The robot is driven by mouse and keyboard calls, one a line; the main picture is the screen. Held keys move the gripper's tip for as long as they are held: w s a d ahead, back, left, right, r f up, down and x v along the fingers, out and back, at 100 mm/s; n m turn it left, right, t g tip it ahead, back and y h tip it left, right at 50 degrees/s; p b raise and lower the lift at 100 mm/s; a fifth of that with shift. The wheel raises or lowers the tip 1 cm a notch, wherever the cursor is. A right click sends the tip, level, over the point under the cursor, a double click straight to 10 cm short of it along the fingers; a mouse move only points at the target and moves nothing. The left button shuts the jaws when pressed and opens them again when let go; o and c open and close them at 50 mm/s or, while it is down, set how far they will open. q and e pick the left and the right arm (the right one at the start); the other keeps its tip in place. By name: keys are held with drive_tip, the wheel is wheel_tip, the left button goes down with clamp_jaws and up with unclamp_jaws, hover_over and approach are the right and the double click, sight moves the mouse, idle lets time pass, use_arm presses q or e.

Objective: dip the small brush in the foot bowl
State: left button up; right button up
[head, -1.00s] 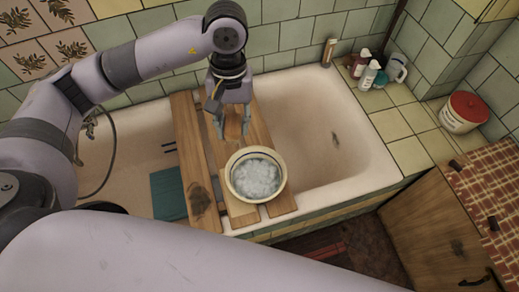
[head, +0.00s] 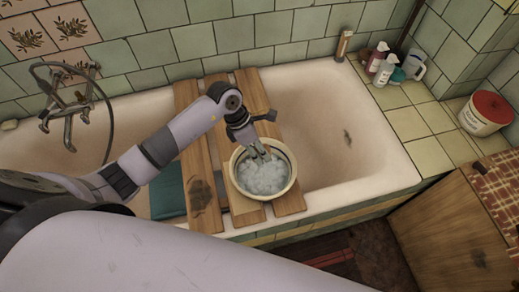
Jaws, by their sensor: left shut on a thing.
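The foot bowl (head: 239,186) is cream with a dark blue band inside its rim. It stands on the wooden boards across the bathtub and is full of whitish, foamy water. My left gripper (head: 259,155) points down over the far side of the bowl, its fingertips at or just above the foam. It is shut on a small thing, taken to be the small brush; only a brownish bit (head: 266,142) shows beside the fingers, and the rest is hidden. I cannot tell whether it touches the water. My right gripper is out of view.
Wooden boards (head: 190,130) span the white bathtub (head: 385,160). A tap with hose (head: 68,115) is at the back left. Bottles (head: 382,65) and a red-lidded tub (head: 487,112) stand on the tiled ledge. The tub's right half is clear.

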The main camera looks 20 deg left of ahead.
use_arm(q)
wheel_tip(320, 180, down, 3)
drive_tip(key=shift+f+b, duration=0.1)
drive_tip(key=shift+b, duration=1)
drive_tip(key=shift+f+b, duration=0.3)
drive_tip(key=shift+f, duration=0.1)
wheel_tip(320, 180, down, 5)
drive_tip(key=b, duration=0.4)
drive_tip(key=shift+f+b, duration=1.25)
drive_tip(key=shift+f, duration=0.15)
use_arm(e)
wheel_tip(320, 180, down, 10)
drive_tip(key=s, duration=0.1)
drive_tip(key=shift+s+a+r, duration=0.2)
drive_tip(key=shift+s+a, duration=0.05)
use_arm(q)
drive_tip(key=shift+s, duration=0.1)
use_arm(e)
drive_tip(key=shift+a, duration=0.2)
use_arm(q)
drive_tip(key=shift+r, duration=0.1)
wheel_tip(320, 180, up, 12)
drive_tip(key=p, duration=0.9)
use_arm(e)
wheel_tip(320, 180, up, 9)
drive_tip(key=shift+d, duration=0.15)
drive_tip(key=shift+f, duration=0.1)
